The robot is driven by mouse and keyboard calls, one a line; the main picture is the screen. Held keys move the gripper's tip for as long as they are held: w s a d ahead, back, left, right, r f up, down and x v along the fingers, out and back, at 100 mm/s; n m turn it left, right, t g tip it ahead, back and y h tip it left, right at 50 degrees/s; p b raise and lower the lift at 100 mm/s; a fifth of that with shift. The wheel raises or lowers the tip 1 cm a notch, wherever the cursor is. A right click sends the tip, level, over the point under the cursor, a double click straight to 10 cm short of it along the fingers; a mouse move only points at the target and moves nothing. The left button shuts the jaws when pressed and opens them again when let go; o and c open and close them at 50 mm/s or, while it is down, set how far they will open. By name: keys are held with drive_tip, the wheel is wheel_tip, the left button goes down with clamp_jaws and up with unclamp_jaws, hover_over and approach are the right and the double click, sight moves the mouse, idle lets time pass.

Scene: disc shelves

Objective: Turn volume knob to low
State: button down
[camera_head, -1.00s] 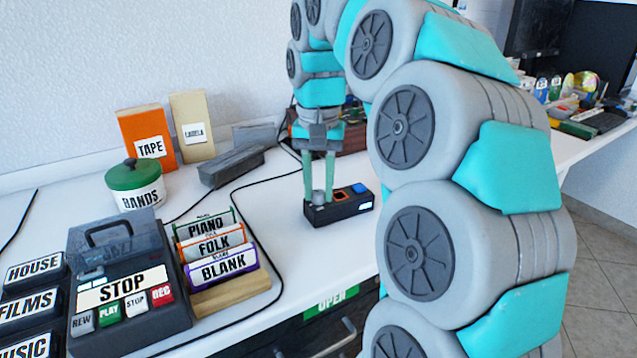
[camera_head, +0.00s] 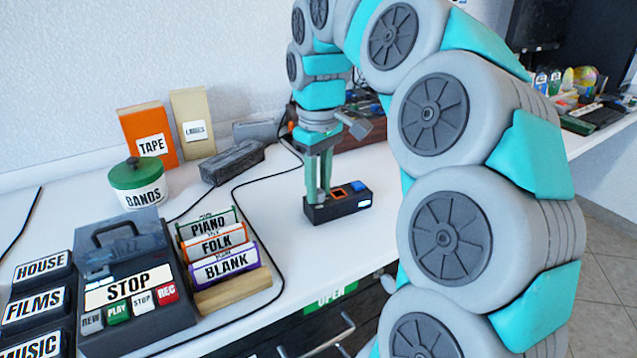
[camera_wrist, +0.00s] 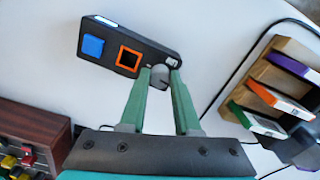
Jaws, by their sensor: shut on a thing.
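A small black box (camera_head: 345,206) lies on the white table, with a blue square button (camera_head: 358,187) and an orange-framed square (camera_head: 338,193) on top. A grey round knob (camera_wrist: 158,76) stands at the end of its top, near a small white label (camera_wrist: 172,61). My gripper (camera_head: 319,192) points down over that end. Its two green fingers are shut around the knob, one on each side, in the wrist view (camera_wrist: 160,78). In the head view the fingers nearly overlap and mostly hide the knob. The knob's exact setting cannot be read.
A rack with PIANO, FOLK and BLANK cards (camera_head: 232,293) stands to the left, beside a STOP tape deck (camera_head: 135,325). A black cable (camera_head: 236,195) runs behind the rack. A brown box (camera_wrist: 35,138) stands behind. Clear table surrounds the black box.

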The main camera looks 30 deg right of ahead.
drive_tip(key=shift+n, duration=1.2)
drive_tip(key=c, duration=0.6)
unclamp_jaws()
